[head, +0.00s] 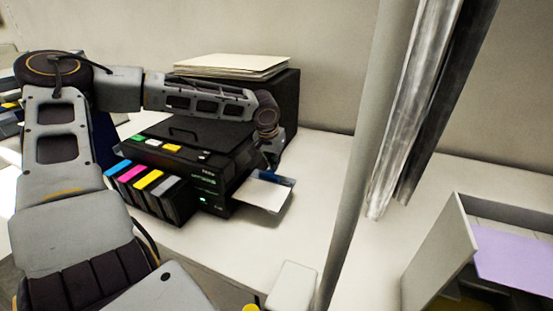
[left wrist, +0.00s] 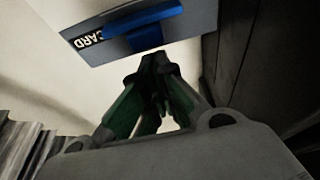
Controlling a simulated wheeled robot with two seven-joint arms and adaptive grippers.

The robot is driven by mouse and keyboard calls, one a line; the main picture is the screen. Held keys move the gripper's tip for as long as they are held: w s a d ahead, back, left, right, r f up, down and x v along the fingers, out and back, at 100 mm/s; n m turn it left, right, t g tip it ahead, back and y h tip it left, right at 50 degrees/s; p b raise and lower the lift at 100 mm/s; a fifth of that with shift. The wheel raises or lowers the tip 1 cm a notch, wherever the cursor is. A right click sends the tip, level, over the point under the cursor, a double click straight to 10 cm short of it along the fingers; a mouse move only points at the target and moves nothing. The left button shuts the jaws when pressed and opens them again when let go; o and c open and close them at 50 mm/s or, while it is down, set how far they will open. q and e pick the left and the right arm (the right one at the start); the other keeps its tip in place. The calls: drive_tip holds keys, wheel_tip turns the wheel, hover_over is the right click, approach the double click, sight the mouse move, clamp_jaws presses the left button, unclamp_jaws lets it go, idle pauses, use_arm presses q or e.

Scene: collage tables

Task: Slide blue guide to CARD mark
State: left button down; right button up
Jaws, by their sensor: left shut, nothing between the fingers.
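The black printer (head: 195,150) stands on the white table with its paper tray (head: 262,193) out at the front. The blue guide (left wrist: 145,22) shows large in the left wrist view, on a grey-blue strip at the tray. The CARD mark (left wrist: 88,42) is white lettering on black, just left of the guide's left end. My left gripper (left wrist: 155,65) is shut and empty, its fingertips just below the guide in that view; whether they touch it I cannot tell. In the head view my left gripper (head: 271,158) is above the tray's far side, partly hidden. My right gripper is not in view.
Coloured ink cartridges (head: 150,188) line the printer's left front. A paper stack (head: 232,66) lies on the dark box behind it. A grey pole (head: 365,150) stands to the right. An open box with a purple sheet (head: 515,260) is at lower right. Table right of the tray is clear.

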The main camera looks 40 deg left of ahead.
use_arm(q)
drive_tip(key=shift+s+d, duration=0.15)
drive_tip(key=shift+s, duration=0.25)
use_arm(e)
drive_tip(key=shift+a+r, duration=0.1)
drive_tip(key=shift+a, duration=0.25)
use_arm(q)
drive_tip(key=shift+s+d+r+p, duration=0.1)
drive_tip(key=shift+s+d+p, duration=0.1)
drive_tip(key=shift+s+p, duration=0.5)
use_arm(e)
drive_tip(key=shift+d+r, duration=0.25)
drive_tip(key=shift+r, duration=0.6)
